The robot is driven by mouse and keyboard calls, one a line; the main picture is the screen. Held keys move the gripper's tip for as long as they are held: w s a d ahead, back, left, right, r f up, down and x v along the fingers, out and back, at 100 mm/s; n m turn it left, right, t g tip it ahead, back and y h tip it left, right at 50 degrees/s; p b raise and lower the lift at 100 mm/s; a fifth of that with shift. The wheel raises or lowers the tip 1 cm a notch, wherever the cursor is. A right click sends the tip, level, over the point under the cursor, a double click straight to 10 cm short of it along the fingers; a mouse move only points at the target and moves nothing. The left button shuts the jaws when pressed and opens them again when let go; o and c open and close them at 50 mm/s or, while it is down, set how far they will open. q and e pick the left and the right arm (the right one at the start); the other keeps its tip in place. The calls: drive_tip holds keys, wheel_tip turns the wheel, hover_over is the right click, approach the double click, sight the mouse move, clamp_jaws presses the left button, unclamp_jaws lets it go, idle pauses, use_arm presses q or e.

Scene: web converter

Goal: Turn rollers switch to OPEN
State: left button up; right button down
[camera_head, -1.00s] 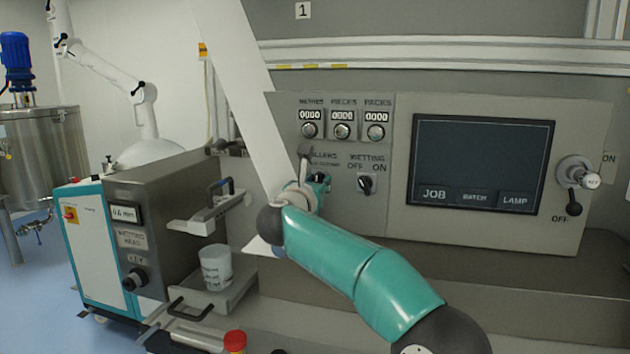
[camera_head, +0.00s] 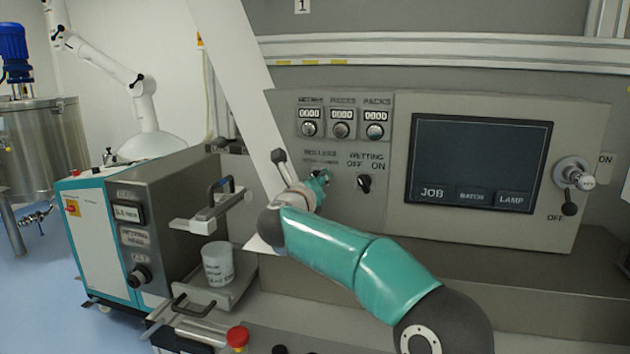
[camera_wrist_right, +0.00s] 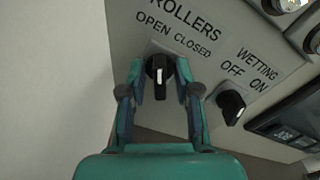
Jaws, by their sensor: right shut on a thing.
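The rollers switch (camera_wrist_right: 160,72) is a black knob with a white mark, below the words ROLLERS, OPEN and CLOSED in the right wrist view. Its mark points straight up in that picture, which is leftward of the tilted panel's own upright, toward the OPEN side. My right gripper (camera_wrist_right: 160,82) is shut on this knob, one finger on each side. In the head view my right gripper (camera_head: 322,178) is at the panel below the ROLLERS label and hides most of the switch. My left gripper is not in view.
The wetting switch (camera_head: 364,183) sits close to the right of my gripper. Three counters with knobs are above, and a dark screen (camera_head: 480,160) is to the right. A white cup (camera_head: 218,265) and a red button (camera_head: 237,338) are lower left.

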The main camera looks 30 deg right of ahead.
drive_tip(key=shift+r, duration=0.25)
drive_tip(key=c, duration=1.2)
unclamp_jaws()
drive_tip(key=shift+f, duration=0.1)
drive_tip(key=shift+w, duration=0.1)
drive_tip(key=shift+f, duration=0.1)
drive_tip(key=v, duration=1.2)
drive_tip(key=shift+d, duration=0.1)
